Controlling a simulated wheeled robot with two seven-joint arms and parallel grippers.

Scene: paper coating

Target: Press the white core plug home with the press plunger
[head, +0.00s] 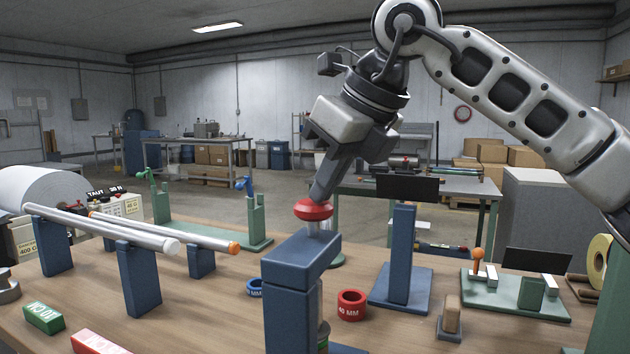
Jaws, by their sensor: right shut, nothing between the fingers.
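The press (300,262) is a blue stand with a thick top block at the front centre. Its plunger has a red knob (313,210) on a short metal shaft above the block. My right gripper (318,194) is shut and empty, pointing down with its fingertips at the top of the red knob; they seem to touch it. Below the block, a pale upright cylinder (319,300) and a greenish piece under it show only in part behind the press column. I cannot make out the white core plug there. My left gripper is not in view.
Two long rollers (100,228) lie on blue stands at the left. A red ring (351,305) and a blue ring (255,288) lie near the press. A blue post with a dark panel (403,250) stands to its right. Green and red blocks lie at the front left.

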